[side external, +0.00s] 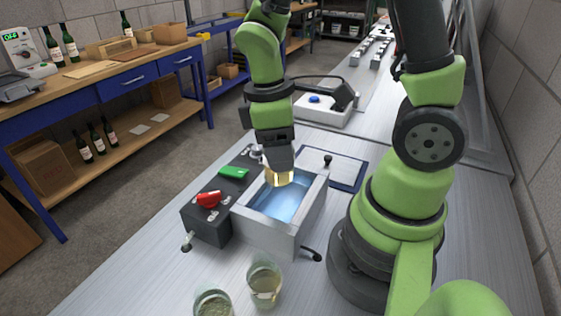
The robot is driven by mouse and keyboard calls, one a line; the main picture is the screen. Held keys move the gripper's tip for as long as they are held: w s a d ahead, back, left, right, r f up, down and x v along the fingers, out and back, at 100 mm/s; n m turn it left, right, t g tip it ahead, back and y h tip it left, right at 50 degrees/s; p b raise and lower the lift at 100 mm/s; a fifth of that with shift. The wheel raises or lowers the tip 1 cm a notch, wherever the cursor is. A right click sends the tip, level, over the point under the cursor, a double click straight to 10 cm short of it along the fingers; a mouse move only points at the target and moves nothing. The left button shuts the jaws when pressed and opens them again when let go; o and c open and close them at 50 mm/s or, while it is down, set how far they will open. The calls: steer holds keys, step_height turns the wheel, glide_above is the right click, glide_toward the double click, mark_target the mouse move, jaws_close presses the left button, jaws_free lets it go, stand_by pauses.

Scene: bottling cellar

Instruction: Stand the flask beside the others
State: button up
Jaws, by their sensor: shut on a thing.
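My gripper (278,175) points down over the open steel bath (263,241), near its back edge. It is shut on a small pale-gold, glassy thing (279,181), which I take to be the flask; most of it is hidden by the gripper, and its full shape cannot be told. I cannot tell whether it touches the blue liquid. Two clear glass vessels stand upright close together on the bench at the front: one (265,284) holds pale yellowish contents, the other (213,305) greenish-grey contents and is cut by the picture's edge.
A dark box with a red knob (208,199) and a green switch (233,172) adjoins the bath's left side. A black handle (311,254) sticks out at the bath's front right. A blue-edged plate (347,171) lies behind right. Bench (150,279) left of the glasses is clear.

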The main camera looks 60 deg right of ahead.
step_height(320, 180, up, 5)
steer(key=shift+r, duration=0.2)
steer(key=w+a+n, duration=0.4)
steer(key=a+n, duration=0.1)
steer(key=a, duration=0.9)
steer(key=shift+h, duration=0.3)
steer(key=shift+s+f, duration=0.15)
steer(key=shift+f, duration=3.85)
steer(key=shift+s+f, duration=0.1)
steer(key=shift+f, duration=3.9)
steer(key=shift+f, duration=0.65)
steer(key=o, duration=1.1)
steer(key=shift+d, duration=0.1)
steer(key=shift+c, duration=1)
steer(key=shift+t, duration=0.3)
